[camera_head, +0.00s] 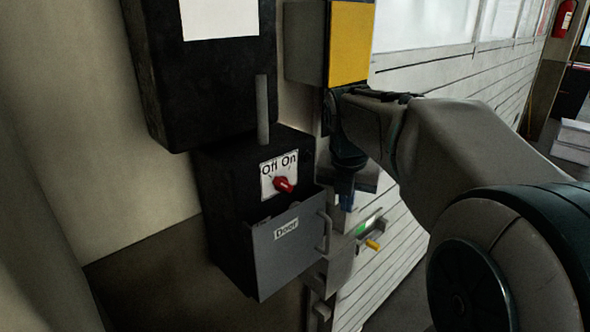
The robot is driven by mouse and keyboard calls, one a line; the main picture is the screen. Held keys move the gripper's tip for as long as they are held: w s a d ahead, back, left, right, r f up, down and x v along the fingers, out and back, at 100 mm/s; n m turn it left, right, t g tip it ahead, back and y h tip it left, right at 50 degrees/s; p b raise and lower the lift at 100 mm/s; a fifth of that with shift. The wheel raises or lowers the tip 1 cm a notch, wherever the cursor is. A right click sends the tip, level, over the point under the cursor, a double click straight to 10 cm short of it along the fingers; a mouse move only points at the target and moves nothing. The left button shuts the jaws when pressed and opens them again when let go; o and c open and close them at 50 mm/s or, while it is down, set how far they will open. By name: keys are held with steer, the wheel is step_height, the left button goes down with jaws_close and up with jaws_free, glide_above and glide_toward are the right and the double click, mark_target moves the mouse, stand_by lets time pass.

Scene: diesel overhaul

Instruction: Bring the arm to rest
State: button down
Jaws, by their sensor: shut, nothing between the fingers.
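My arm reaches in from the right edge and bends down at its wrist, in front of the wall. My gripper (346,202) hangs below the wrist, small and partly dark, pointing down. It is shut and empty. It is to the right of a dark switch box (222,195) with a red knob (284,185) under an "Off On" label. A grey panel marked "Door" (289,246) is on the front of the box. Whether my gripper touches anything behind it I cannot tell.
A grey unit with a green light (362,228) and a yellow knob (373,245) is just below my gripper. A yellow-fronted box (350,45) is above the wrist. A black cabinet (208,85) hangs upper left. A fire extinguisher (563,20) is far right.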

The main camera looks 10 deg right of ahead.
steer(key=s+a+f+m+b, duration=0.3)
steer(key=s+f+m, duration=0.5)
steer(key=m, duration=0.6)
steer(key=s+a+f+m+t+y+b, duration=0.1)
steer(key=s+a+f+m+b, duration=0.2)
steer(key=m, duration=1.1)
steer(key=shift+s+a+f+m+t+y, duration=0.35)
steer(key=shift+s+a+f, duration=1)
steer(key=shift+s+f, duration=1.05)
